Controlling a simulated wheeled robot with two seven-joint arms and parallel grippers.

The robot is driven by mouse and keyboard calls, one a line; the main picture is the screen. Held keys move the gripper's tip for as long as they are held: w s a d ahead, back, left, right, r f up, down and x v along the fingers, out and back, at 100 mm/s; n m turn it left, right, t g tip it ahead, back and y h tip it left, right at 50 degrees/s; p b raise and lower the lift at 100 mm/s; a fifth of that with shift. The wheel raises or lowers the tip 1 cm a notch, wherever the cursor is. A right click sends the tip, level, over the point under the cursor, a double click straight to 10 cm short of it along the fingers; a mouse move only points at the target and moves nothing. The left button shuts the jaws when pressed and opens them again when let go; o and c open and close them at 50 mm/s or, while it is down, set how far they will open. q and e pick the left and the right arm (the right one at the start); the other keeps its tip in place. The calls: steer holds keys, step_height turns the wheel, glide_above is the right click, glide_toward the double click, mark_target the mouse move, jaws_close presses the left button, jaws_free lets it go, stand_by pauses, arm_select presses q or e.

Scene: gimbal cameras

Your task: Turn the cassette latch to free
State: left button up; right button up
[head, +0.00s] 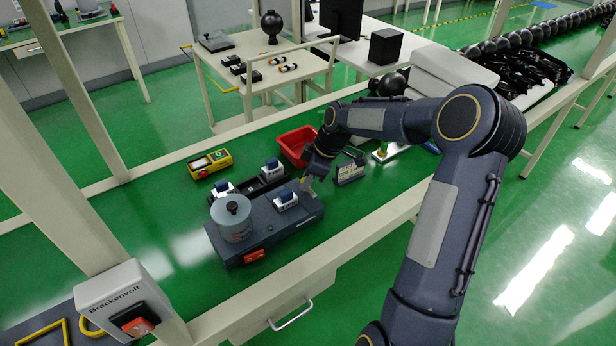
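A dark blue-grey fixture (283,226) stands on the green worktop. It carries a pale grey cylinder with a black knob (233,217), a white block with a blue top (286,199) and a red part (254,256) on its front. I cannot make out which part is the cassette latch. My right arm reaches in from the right, and its gripper (308,184) points down at the right end of the fixture, close to the white block. The fingers are small and partly hidden, so I cannot tell whether they are open or touching. My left gripper is out of view.
Behind the fixture are a black tray (262,184) with blue-and-white blocks, a yellow box (210,163) and a red bin (296,146). A small grey stand (350,171) is right of the gripper. A Brackenvolt switch box (124,302) is at front left. The worktop's left part is clear.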

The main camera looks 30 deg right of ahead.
steer(key=o, duration=0.3)
steer(key=shift+o, duration=0.2)
steer(key=shift+r, duration=0.1)
steer(key=v, duration=0.7)
steer(key=shift+r, duration=0.3)
steer(key=shift+s+d, duration=0.1)
steer(key=shift+s, duration=0.05)
